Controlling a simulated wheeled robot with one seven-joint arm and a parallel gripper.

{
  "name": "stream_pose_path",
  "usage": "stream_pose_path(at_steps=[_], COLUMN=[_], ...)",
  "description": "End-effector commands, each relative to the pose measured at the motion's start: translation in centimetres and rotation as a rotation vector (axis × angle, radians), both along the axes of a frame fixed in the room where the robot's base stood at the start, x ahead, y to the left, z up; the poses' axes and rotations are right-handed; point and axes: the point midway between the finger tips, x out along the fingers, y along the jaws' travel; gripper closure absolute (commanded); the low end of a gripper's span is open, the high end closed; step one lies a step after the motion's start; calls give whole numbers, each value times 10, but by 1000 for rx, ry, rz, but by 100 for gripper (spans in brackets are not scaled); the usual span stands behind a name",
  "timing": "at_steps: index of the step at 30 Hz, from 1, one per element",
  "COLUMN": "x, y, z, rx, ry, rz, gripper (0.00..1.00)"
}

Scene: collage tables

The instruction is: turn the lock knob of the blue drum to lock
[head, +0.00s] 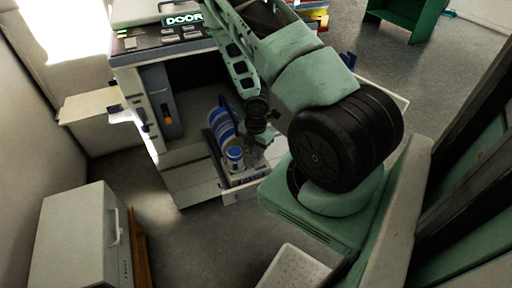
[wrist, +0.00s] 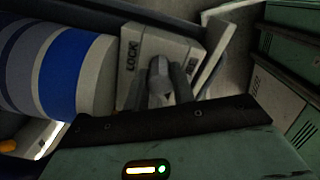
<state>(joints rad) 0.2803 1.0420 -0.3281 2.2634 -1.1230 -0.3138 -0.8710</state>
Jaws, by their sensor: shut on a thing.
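In the wrist view the drum (wrist: 62,72) lies at the left. Beside it is a pale lock plate (wrist: 133,48) with the word LOCK along its left side; other lettering at its right is partly hidden. The grey lock knob (wrist: 159,69) sits on this plate. My gripper (wrist: 165,85) is shut on the knob, with a finger on each side of it. In the head view my gripper (head: 262,132) is small and dark, just right of the drum.
The cabinet's control panel (head: 170,38) with a DOOR sign is above the drum. A pale grey cabinet (head: 78,235) stands at the lower left. The floor (head: 190,235) between is clear.

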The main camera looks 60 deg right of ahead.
Motion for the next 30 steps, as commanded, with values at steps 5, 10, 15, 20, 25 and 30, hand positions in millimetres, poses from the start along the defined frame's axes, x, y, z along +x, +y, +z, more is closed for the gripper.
stream_pose_path(at_steps=[5, 10, 15, 20, 25, 30], x=[-1, 0, 0, 0, 0, 0], y=[0, 0, 0, 0, 0, 0], z=[3, 3, 2, 2, 1, 1], rx=[1, 1, 1, 1, 1, 1], ry=[2, 0, 1, 0, 0, 0], rz=[-168, -330, -492, -644, -807, -960], gripper=[98, 98, 98, 98, 98, 98])
